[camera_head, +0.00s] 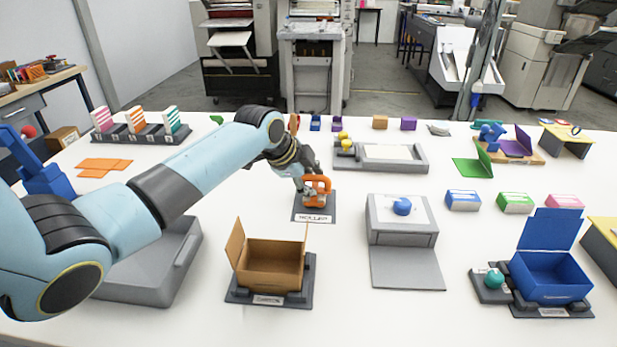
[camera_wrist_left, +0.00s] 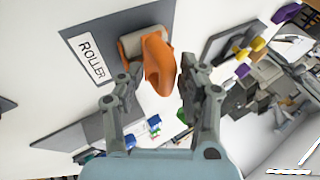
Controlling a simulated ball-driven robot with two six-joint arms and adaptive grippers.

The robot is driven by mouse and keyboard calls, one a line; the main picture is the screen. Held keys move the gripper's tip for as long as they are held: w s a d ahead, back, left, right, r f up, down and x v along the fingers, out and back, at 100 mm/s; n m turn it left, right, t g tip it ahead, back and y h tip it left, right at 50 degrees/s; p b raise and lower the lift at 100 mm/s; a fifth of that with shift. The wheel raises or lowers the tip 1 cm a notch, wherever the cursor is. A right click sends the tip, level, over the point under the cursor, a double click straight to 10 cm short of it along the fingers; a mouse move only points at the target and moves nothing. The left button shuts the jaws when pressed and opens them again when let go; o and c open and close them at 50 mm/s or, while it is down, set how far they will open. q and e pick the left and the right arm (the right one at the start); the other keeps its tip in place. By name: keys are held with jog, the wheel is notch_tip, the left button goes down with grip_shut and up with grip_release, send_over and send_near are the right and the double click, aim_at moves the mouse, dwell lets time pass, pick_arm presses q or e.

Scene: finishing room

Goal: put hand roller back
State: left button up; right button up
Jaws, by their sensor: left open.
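The hand roller (camera_head: 318,186) is orange and sits on a dark grey mat labelled ROLLER (camera_head: 315,217) near the middle of the table. In the left wrist view the roller (camera_wrist_left: 158,62) shows its orange handle at the mat (camera_wrist_left: 115,40), between or just beyond my fingertips. My left gripper (camera_head: 309,182) is right at the roller, partly blending with it in the head view. In the wrist view my left gripper (camera_wrist_left: 158,80) is open, with a finger on each side of the orange handle. My right gripper is not in view.
An open cardboard box (camera_head: 270,264) stands in front of the roller mat. A grey stand with a blue ball (camera_head: 402,206) is to the right, and a grey tray (camera_head: 380,166) lies behind. A blue open box (camera_head: 549,275) stands at the right.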

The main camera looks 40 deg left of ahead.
pick_arm(q)
jog(key=shift+r, duration=0.35)
jog(key=v, duration=1.2)
jog(key=shift+r, duration=0.35)
jog(key=shift+w, duration=0.1)
